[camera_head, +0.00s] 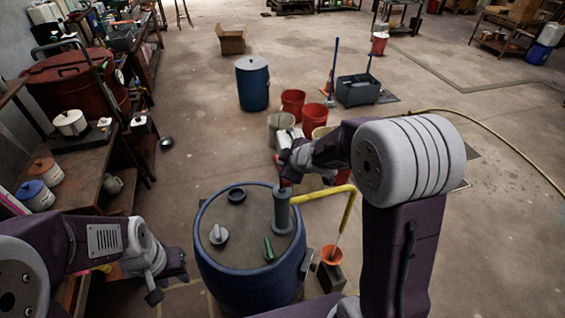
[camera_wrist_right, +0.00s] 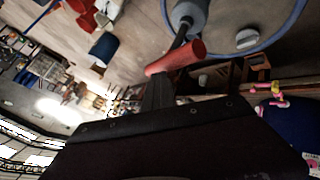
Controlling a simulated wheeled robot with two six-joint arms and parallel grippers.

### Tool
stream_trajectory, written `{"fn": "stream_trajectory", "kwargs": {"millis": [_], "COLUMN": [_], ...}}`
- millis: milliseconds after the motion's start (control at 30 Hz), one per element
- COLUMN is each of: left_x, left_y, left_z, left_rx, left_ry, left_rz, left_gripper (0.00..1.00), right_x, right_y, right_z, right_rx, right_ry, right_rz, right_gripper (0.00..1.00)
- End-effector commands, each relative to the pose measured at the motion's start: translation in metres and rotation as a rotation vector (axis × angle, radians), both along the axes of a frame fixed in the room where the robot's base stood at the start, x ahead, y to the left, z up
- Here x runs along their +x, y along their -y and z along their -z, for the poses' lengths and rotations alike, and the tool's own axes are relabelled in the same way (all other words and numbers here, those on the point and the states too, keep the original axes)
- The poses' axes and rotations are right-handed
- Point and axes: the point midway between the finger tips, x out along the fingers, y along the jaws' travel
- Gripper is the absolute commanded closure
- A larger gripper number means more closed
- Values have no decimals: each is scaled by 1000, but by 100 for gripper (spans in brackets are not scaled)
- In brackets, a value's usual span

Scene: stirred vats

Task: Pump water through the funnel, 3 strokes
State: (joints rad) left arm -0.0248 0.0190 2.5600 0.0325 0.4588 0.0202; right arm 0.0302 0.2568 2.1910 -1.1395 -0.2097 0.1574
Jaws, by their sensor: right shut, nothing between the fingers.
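A blue drum (camera_head: 245,285) stands in front of me in the head view. On its lid is a grey pump cylinder (camera_head: 282,212), also in the right wrist view (camera_wrist_right: 190,12). A red pump handle (camera_wrist_right: 178,57) sits on a dark rod above the cylinder. A yellow spout (camera_head: 348,208) runs from the pump towards an orange funnel (camera_head: 331,256) over a dark container (camera_head: 330,278). My right gripper (camera_head: 287,172) is shut and empty at the handle; its fingers (camera_wrist_right: 158,92) appear close to it, contact unclear. My left gripper (camera_head: 170,285) is open and empty, left of the drum.
A bench with pots (camera_head: 42,170) stands at left. Buckets (camera_head: 293,102) and another blue drum (camera_head: 252,88) stand beyond. A yellow hose (camera_head: 490,135) lies at right.

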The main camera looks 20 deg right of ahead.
Motion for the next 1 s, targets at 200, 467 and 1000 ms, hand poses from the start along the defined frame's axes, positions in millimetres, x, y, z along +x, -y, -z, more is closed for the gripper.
{"fn": "stream_trajectory", "kwargs": {"millis": [200, 467, 1000], "left_x": [0, 0, 0], "left_y": [0, 0, 0], "left_z": [3, 6, 12], "left_rx": [0, 0, 0], "left_ry": [0, 0, 0], "left_rz": [0, 0, 0], "left_gripper": [64, 64, 64], "right_x": [0, -1, -1], "right_y": [0, 0, 0], "right_z": [4, 8, 14], "right_rx": [-1, -1, -1], "right_ry": [-3, -3, -3], "right_rz": [0, 0, 1], "right_gripper": [100, 100, 100]}}
